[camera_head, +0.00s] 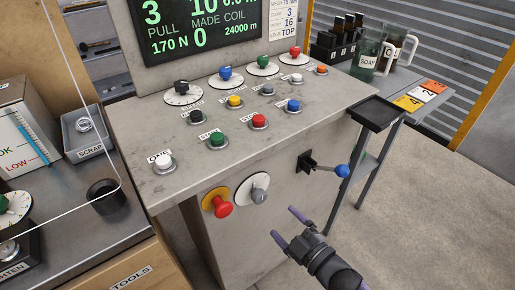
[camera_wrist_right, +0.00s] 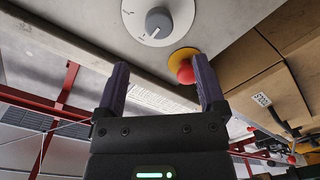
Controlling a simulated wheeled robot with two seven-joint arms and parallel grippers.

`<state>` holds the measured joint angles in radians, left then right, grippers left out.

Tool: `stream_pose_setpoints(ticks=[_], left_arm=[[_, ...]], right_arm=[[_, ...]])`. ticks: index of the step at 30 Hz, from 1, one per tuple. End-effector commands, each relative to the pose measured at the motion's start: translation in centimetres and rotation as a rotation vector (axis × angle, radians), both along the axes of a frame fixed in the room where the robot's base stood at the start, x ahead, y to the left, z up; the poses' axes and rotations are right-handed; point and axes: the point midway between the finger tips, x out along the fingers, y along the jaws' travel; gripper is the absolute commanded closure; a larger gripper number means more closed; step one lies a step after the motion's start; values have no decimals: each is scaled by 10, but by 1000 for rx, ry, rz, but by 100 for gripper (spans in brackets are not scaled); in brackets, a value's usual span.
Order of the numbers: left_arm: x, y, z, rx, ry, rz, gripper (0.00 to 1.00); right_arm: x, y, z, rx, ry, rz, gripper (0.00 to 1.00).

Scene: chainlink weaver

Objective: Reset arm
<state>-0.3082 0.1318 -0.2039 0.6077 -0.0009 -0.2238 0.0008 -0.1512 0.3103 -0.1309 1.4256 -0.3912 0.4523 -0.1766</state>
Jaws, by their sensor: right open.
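My right gripper (camera_head: 286,228) is in the lower middle of the head view, in front of the grey control console (camera_head: 235,240). It is open and empty, its two purple fingers apart. It also shows in the right wrist view (camera_wrist_right: 160,85), with nothing between the fingers. The grey rotary switch (camera_head: 259,196) and the red emergency knob (camera_head: 222,209) on its yellow disc are on the console front, up and left of the gripper. The blue-ended lever (camera_head: 341,171) sticks out of the console front, up and right of it. My left gripper is not in view.
The console top carries several coloured buttons and dials, such as the green button (camera_head: 217,140), below a screen (camera_head: 200,25). A workbench with a scrap bin (camera_head: 82,137) stands at left. A side stand with a black tray (camera_head: 377,113) stands at right. The floor (camera_head: 430,200) at right is clear.

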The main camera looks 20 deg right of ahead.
Motion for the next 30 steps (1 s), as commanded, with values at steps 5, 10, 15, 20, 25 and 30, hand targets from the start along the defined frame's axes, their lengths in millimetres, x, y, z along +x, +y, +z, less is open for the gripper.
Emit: stream_pose_setpoints(ticks=[5,10,15,20,25,30], left_arm=[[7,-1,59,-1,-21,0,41],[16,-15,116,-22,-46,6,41],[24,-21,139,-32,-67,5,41],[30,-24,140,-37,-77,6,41],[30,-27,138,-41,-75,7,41],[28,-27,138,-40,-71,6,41]], right_arm=[[-54,-20,-53,93,436,-216,10],[-205,-25,-119,170,1069,-523,10],[-314,-17,-130,174,1423,-695,10],[-343,-14,-132,169,1512,-740,10],[-342,-14,-134,167,1510,-739,10],[-341,-15,-134,167,1507,-738,10]])
